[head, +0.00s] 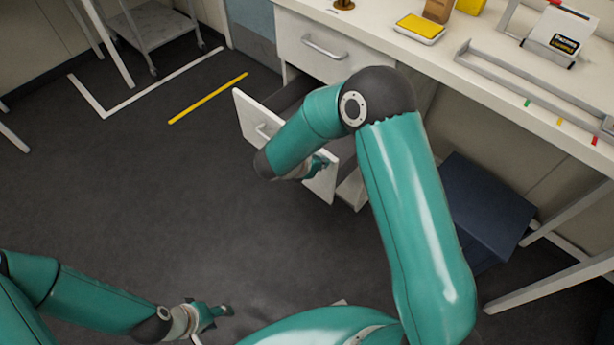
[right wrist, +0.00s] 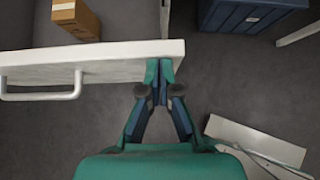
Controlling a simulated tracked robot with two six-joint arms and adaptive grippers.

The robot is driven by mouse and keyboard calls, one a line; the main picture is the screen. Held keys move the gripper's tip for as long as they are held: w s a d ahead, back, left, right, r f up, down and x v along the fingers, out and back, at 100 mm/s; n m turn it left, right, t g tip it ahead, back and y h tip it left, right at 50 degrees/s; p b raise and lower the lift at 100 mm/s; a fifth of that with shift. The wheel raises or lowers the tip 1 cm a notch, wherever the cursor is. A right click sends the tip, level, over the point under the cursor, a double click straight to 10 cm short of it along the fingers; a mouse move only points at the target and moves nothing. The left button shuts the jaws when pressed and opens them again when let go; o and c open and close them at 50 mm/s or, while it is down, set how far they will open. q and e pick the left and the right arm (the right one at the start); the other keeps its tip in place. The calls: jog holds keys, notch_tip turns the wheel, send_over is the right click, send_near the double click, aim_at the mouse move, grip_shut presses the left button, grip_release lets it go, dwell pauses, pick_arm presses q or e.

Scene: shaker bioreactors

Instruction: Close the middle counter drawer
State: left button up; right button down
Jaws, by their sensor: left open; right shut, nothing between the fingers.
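The middle counter drawer (head: 246,112) is pulled out below the closed top drawer (head: 312,52). Its white front and part of its bar handle show left of my right arm, which hides much of the drawer. My right gripper (head: 320,168) is at the right-hand part of the drawer front. In the right wrist view the fingers of the right gripper (right wrist: 160,72) are shut and empty. They overlap the right end of the drawer front (right wrist: 110,62), clear of its handle (right wrist: 42,96); I cannot tell whether they touch. My left gripper (head: 222,311) is open, low over the floor, far from the drawer.
The white counter top (head: 440,62) carries a yellow-topped tray (head: 420,27) and a rack. A dark blue box (head: 488,205) stands under the counter at right. A cardboard box (right wrist: 75,20) shows beyond the drawer front. The floor left of the drawer is clear.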

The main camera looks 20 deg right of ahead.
jog(key=w+d, duration=0.4)
jog(key=d, duration=0.6)
jog(key=w+d+b, duration=0.1)
jog(key=w+d, duration=0.3)
jog(key=d, duration=0.6)
jog(key=shift+r, duration=0.2)
jog(key=shift+w+d, duration=0.1)
jog(key=shift+b, duration=0.3)
